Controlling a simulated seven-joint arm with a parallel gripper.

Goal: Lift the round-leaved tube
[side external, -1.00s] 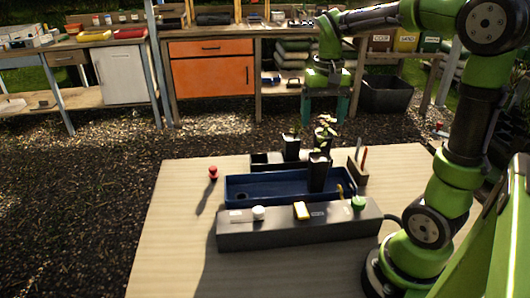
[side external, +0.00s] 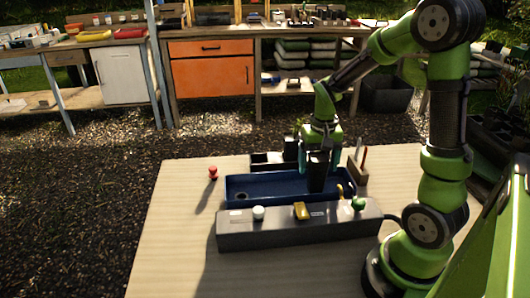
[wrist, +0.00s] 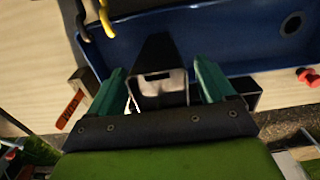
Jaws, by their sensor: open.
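A dark square tube (side external: 318,176) stands upright at the right part of the blue tray (side external: 240,190). My gripper (side external: 320,160) is lowered over it, fingers pointing down. In the wrist view a dark tube (wrist: 160,50) shows between the two teal fingers of my open gripper (wrist: 160,84), with a finger on each side; I cannot tell whether they touch it. The leaves are hidden behind my gripper, so I cannot make out their shape. Another dark tube (side external: 291,148) stands behind the tray, to the left.
A black rack (side external: 262,160) lies behind the tray. A wooden block with upright tools (side external: 357,172) is close on the right. A grey box with knobs (side external: 270,236) runs along the front. A red knob-like object (side external: 213,172) stands at left. The table's left side is clear.

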